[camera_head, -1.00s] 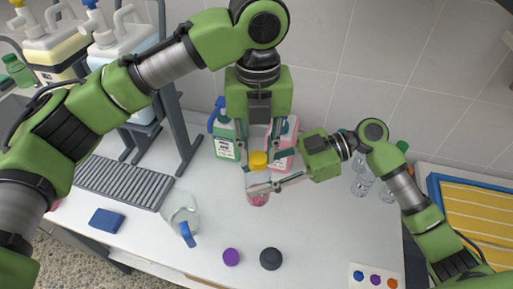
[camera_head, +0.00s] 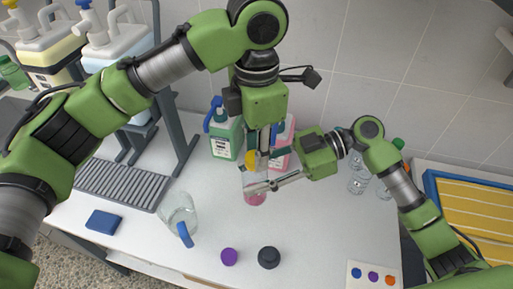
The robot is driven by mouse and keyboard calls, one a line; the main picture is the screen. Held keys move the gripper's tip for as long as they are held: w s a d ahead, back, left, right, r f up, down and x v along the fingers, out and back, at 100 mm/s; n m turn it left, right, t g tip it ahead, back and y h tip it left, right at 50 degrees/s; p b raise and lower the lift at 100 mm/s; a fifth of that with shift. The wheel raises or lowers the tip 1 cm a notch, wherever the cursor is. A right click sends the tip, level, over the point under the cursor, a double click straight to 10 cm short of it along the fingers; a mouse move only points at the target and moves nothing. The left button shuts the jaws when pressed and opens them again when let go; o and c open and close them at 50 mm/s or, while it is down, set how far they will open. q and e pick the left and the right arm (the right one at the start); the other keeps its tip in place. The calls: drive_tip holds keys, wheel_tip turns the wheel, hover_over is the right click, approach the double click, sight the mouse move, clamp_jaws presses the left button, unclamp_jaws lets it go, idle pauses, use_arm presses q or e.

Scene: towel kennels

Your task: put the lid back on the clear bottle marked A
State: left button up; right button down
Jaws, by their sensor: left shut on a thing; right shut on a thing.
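A clear bottle (camera_head: 255,199) with pink liquid in its bottom stands upright at the middle of the white bench. No letter on it can be read. My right gripper (camera_head: 262,186) comes in from the right and is shut around the bottle's upper part. A yellow lid (camera_head: 251,158) is at the bottle's top, held by my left gripper (camera_head: 256,155), which points straight down from above. The fingers hide part of the lid and the bottle's neck, so I cannot tell whether the lid is seated. A purple lid (camera_head: 229,257) and a black lid (camera_head: 269,257) lie near the front edge.
Close behind stand a green bottle (camera_head: 227,141) with a blue handle and a pink bottle (camera_head: 284,152). Clear bottles (camera_head: 357,181) stand to the right. A glass jug (camera_head: 179,213) and a blue block (camera_head: 104,221) are at the left. A dotted card (camera_head: 373,274) lies front right.

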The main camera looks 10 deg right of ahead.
use_arm(q)
drive_tip(key=o, duration=0.7)
drive_tip(key=shift+c, duration=0.2)
drive_tip(key=shift+r, duration=2.3)
drive_tip(key=shift+c, duration=0.4)
